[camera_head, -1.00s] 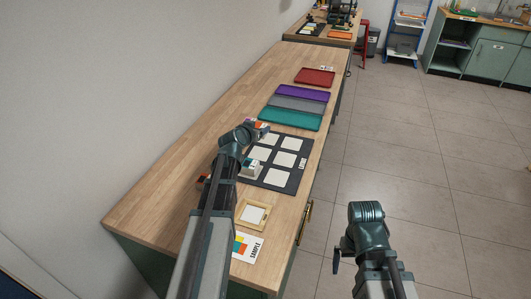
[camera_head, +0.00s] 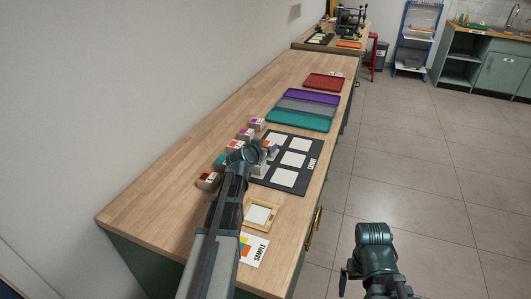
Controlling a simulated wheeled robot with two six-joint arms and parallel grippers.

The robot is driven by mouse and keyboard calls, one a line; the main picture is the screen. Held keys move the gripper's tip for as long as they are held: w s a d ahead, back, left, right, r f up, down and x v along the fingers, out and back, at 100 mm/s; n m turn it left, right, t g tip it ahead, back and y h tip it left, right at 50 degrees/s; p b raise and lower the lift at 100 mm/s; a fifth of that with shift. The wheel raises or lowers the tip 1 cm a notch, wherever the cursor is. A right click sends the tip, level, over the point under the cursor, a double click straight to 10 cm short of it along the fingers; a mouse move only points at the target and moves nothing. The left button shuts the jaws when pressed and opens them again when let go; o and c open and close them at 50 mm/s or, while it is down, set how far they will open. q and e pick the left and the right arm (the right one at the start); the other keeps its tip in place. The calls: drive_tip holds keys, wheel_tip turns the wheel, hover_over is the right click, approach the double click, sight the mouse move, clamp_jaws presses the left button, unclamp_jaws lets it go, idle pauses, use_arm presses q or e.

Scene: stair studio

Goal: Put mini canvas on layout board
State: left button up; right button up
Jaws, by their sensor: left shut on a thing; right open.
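The layout board (camera_head: 303,181) is a dark sheet with several white rectangles, lying on the long wooden table. My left gripper (camera_head: 266,155) is over the board's left side, shut on a small mini canvas. Its own wrist and arm hide most of the canvas, and I cannot tell whether it touches the board. Several small blocks with coloured faces stand left of the board, such as a purple one (camera_head: 256,124) and a dark one with an orange face (camera_head: 208,180). My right gripper (camera_head: 352,280) is open and empty, low over the floor right of the table.
Teal (camera_head: 298,121), grey (camera_head: 306,106), purple (camera_head: 312,96) and red (camera_head: 324,82) trays lie beyond the board. A small wooden frame (camera_head: 262,215) and a sample card (camera_head: 254,250) lie nearer. The table's left side is clear.

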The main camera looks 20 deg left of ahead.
use_arm(q)
drive_tip(key=shift+f, duration=0.2)
drive_tip(key=o, duration=1.3)
drive_tip(key=shift+o, duration=0.2)
drive_tip(key=shift+r, duration=0.2)
drive_tip(key=p+v, duration=0.5)
drive_tip(key=v, duration=0.7)
drive_tip(key=shift+s+f, duration=0.1)
